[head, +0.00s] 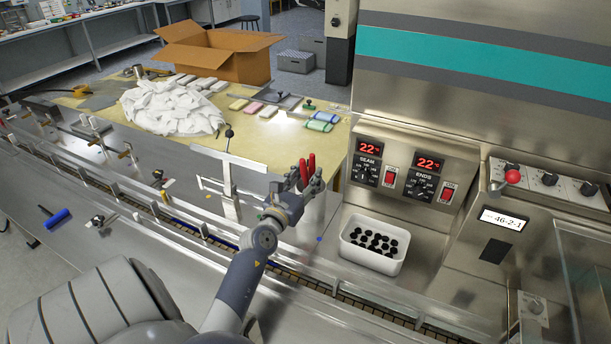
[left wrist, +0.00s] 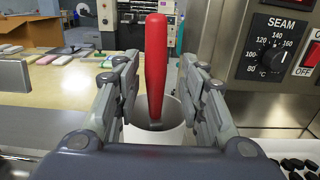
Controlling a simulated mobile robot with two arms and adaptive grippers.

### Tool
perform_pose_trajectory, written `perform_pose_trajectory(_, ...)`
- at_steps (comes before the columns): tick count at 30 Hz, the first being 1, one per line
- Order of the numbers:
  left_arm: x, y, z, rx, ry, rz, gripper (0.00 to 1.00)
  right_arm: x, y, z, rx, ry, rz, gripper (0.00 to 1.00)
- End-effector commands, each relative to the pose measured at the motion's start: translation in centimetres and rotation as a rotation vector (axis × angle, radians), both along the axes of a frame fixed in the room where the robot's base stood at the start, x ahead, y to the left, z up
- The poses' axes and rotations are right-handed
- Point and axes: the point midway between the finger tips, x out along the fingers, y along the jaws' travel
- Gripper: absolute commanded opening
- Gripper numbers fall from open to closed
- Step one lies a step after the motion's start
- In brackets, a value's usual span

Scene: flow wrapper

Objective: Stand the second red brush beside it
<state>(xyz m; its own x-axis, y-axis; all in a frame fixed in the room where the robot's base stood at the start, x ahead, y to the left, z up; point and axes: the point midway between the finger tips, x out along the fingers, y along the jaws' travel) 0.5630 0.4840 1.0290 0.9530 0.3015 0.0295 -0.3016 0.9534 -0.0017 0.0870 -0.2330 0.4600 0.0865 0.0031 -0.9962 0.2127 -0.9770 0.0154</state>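Two red brush handles (head: 303,172) stand upright close together at my left gripper (head: 306,182) in the head view. In the left wrist view the nearer red brush (left wrist: 156,65) is upright between the two fingers, with a dark lower end at the mouth of a white cup (left wrist: 150,134). Part of the other red handle shows behind it to the right. My left gripper's fingers (left wrist: 158,95) stand apart on both sides of the nearer handle, with gaps visible. The cup's lower part is hidden by the gripper. My right gripper is not in view.
A white tub (head: 372,259) of black knobs stands right of the gripper, below the machine's SEAM and ENDS panel (head: 408,172). Behind are a table with white cloth (head: 172,106), an open cardboard box (head: 218,55) and coloured packs. A conveyor rail runs in front.

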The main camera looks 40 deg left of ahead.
Motion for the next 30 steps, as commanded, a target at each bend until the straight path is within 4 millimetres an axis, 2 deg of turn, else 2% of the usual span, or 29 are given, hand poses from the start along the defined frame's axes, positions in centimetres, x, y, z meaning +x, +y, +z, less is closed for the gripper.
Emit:
perform_pose_trajectory(6,-0.1,0.0,0.3,0.001,-0.005,0.001,0.38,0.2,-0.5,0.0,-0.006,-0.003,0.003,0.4)
perform_pose_trajectory(10,-0.9,-0.2,0.2,0.002,-0.004,0.002,0.38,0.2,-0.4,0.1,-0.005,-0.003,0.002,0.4)
perform_pose_trajectory(24,-8.9,-2.8,-0.3,0.001,0.001,0.0,0.38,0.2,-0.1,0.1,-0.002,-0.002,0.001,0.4)
perform_pose_trajectory(30,-10.7,-3.3,-0.4,0.002,0.0,0.0,0.38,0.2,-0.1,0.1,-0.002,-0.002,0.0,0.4)
